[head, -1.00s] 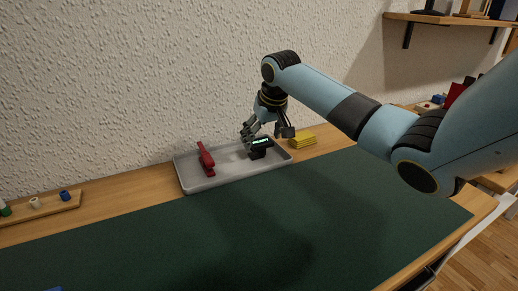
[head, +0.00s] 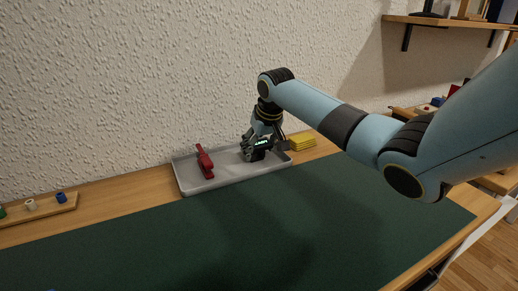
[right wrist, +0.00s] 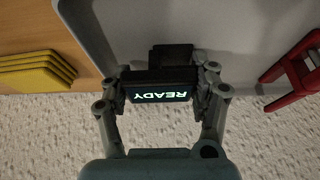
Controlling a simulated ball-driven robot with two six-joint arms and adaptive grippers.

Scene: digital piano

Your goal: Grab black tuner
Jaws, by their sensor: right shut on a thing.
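The black tuner (head: 259,154) sits at the right end of the grey tray (head: 203,186) in the head view, its small screen lit. In the right wrist view the tuner (right wrist: 158,88) lies between the two fingers, and its screen reads READY upside down. My right gripper (head: 260,148) is down at the tray and shut on the tuner; it also shows in the right wrist view (right wrist: 163,90). One finger is on each side of the tuner. My left gripper is not in view.
A stack of yellow pads (head: 302,143) lies right of the tray. A wooden strip with small pegs (head: 40,206) is at far left. The dark green mat (head: 230,230) is clear.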

